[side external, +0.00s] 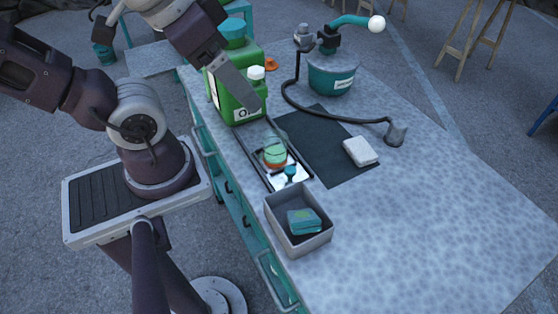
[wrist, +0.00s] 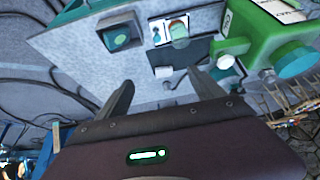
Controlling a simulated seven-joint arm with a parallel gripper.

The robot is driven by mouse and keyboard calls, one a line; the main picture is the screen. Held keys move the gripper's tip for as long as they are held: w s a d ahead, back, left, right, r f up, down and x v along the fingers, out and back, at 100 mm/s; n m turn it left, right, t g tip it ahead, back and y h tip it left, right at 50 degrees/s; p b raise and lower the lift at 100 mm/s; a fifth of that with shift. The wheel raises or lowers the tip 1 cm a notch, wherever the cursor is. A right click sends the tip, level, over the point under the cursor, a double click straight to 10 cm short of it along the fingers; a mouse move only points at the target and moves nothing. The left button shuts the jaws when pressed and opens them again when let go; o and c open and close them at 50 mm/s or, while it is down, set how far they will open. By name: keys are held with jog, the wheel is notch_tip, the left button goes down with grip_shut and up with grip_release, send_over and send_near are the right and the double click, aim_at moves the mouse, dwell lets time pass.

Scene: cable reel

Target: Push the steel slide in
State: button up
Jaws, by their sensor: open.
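What looks like the steel slide is a pale, shiny plate (side external: 279,181) in a narrow dark-railed track on the bench, with a small teal knob (side external: 290,171) on its near end. A glass beaker with green and orange contents (side external: 275,153) stands at the track. Plate (wrist: 157,32) and beaker (wrist: 178,31) also show in the wrist view, near the top. My gripper (side external: 252,104) is above the bench, in front of the green canister in the side view. In the wrist view its two fingers (wrist: 163,88) are apart with nothing between them.
A green canister (side external: 224,93) stands beyond the track. A grey bin (side external: 303,243) with a teal block sits at its near end. A black mat (side external: 318,155), white block (side external: 360,151) and teal pot with hose (side external: 331,76) lie to the right. The bench's near right is clear.

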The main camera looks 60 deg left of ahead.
jog(key=c, duration=0.3)
jog(key=w+f+n+g, duration=0.1)
jog(key=w+f+n, duration=0.1)
jog(key=w+n, duration=0.1)
jog(key=shift+d+n+g+h, duration=0.3)
jog(key=shift+d+g, duration=0.1)
jog(key=c, duration=0.4)
jog(key=n+g+y, duration=0.4)
jog(key=n+y, duration=0.1)
jog(key=n, duration=0.9)
send_near(291, 169)
jog(key=x, duration=0.8)
jog(key=shift+c, duration=0.5)
